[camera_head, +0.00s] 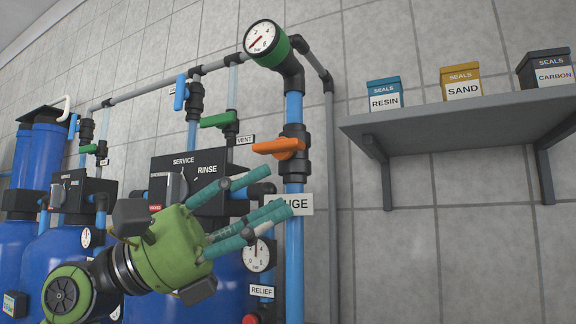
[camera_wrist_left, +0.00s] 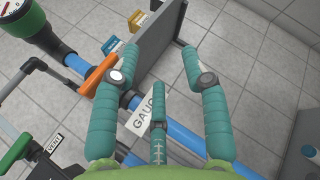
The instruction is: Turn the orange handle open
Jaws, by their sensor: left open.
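The orange handle (camera_head: 277,147) sits on a black valve body (camera_head: 294,154) on the blue vertical pipe, above the GAUGE label (camera_head: 298,203). It points left, crosswise to the pipe. My left gripper (camera_head: 276,193) is below and slightly left of the handle, its teal fingers spread and empty. In the left wrist view the orange handle (camera_wrist_left: 99,74) lies beside the left finger, which covers part of it. I cannot tell whether they touch. The open fingers (camera_wrist_left: 155,75) reach over the blue pipe and the label. My right gripper is not in view.
A round gauge (camera_head: 262,38) tops the pipe. Green handles (camera_head: 218,119) and a blue handle (camera_head: 180,92) are to the left. The SERVICE/RINSE control box (camera_head: 183,161) is behind my gripper. A grey shelf (camera_head: 455,123) with seal boxes is at right; the wall below it is clear.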

